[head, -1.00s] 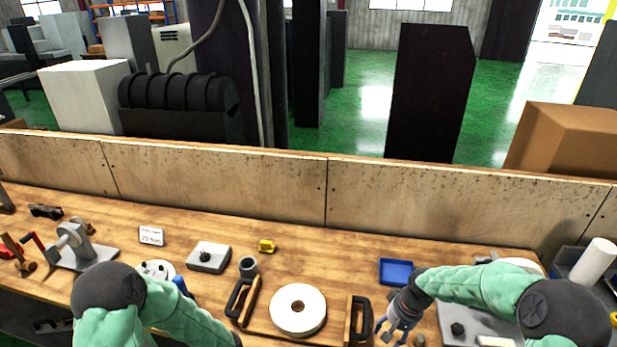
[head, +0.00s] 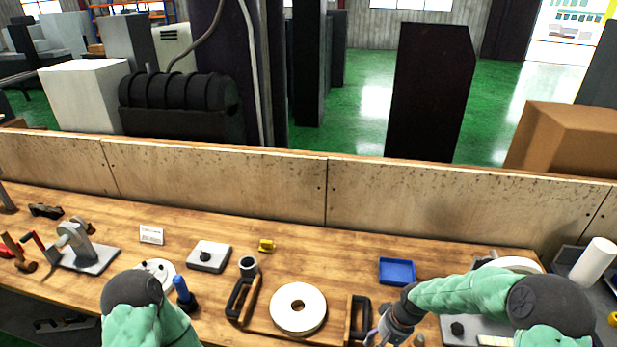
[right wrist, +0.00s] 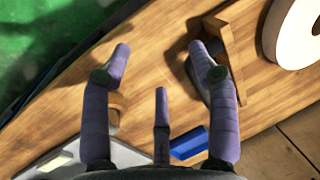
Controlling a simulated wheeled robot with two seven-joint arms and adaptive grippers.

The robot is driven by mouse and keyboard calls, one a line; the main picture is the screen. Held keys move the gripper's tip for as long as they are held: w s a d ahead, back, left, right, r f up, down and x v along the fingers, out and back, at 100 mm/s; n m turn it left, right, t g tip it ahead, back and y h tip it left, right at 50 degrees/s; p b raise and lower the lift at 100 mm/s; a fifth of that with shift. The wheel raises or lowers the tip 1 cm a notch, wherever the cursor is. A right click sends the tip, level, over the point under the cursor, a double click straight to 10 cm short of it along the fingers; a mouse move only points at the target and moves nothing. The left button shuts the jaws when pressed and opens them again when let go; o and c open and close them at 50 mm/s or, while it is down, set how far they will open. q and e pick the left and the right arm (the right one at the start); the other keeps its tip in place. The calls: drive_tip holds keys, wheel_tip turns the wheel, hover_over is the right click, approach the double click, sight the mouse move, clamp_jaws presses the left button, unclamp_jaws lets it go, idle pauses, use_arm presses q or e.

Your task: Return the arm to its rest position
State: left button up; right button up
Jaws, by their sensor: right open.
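My right gripper (head: 378,338) is low over the workbench (head: 330,246), beside the black handle at the right end of the white grinding wheel's wooden carrier. In the right wrist view this gripper (right wrist: 160,62) has its purple fingers spread, with nothing between them. My left arm (head: 140,310) shows as a green sleeve and dark joint at the lower left. Its gripper is outside the picture.
A white grinding wheel (head: 298,308) lies flat at front centre; part of it shows in the right wrist view (right wrist: 298,30). A blue tray (head: 397,271), grey cup (head: 248,266) and blue-handled tool (head: 183,291) stand nearby. A wooden panel (head: 240,182) closes the bench's back.

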drive_tip(key=s+a+f+y, duration=0.1)
drive_tip(key=s+a+f, duration=0.5)
drive_tip(key=s, duration=0.4)
drive_tip(key=s+a+f, duration=0.5)
drive_tip(key=s+f, duration=0.3)
drive_tip(key=s, duration=0.2)
wheel_tip(320, 180, down, 11)
drive_tip(key=b, duration=1.1)
drive_tip(key=shift+w+d+r, duration=0.15)
drive_tip(key=shift+w+d, duration=0.05)
drive_tip(key=shift+w, duration=0.2)
